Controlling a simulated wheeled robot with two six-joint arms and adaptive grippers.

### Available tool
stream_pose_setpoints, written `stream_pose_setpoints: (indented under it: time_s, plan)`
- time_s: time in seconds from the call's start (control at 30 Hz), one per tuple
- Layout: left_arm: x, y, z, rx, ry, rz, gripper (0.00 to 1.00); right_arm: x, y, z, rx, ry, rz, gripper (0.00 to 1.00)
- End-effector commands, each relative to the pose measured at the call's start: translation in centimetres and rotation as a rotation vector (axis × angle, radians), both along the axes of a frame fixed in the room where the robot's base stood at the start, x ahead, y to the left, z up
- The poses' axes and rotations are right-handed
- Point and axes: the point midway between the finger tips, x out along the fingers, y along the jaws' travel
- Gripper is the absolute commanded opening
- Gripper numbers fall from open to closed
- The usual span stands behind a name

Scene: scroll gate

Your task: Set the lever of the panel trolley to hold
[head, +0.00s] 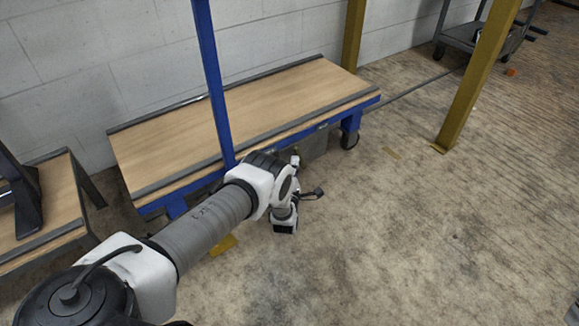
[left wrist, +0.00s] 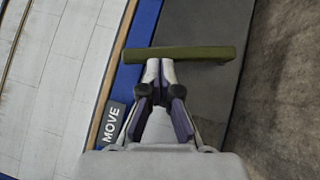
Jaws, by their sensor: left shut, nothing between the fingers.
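The panel trolley (head: 235,110) has a pale wooden deck and a blue frame and stands along the wall in the head view. In the left wrist view an olive-green bar, which looks like the lever (left wrist: 195,53), lies across the picture over the blue frame edge. A dark label on that edge reads MOVE (left wrist: 111,124); no hold label is in sight. My left gripper (left wrist: 160,66) is shut and empty, its tips right at the bar; I cannot tell if they touch. In the head view its fingers are not clear, beside the trolley's front side. My right gripper is not in view.
A blue upright post (head: 213,80) rises at the trolley's front side. A second wooden-topped unit (head: 45,205) stands at the left. A yellow post (head: 478,80) stands at the right, with a grey cart (head: 470,37) behind. The floor (head: 420,230) at the right is clear.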

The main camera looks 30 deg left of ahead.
Motion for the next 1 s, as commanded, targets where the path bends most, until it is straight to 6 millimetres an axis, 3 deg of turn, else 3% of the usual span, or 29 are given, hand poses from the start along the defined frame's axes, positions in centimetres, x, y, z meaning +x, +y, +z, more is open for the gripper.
stream_pose_setpoints:
  time_s: [0.03, 0.4, 0.77, 1.0]
  plan:
    - [0.4, 0.0, 1.1, 0.016, 0.037, 0.001, 0.00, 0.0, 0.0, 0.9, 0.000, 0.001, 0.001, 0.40]
    - [2.9, -1.1, 2.0, 0.151, 0.364, 0.000, 0.00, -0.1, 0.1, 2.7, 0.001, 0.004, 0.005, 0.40]
    - [5.5, -2.2, 1.9, 0.276, 0.666, -0.001, 0.00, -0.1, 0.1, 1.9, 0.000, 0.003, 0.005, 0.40]
    - [6.6, -2.7, 1.5, 0.278, 0.668, 0.000, 0.00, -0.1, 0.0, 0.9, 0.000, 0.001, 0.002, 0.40]
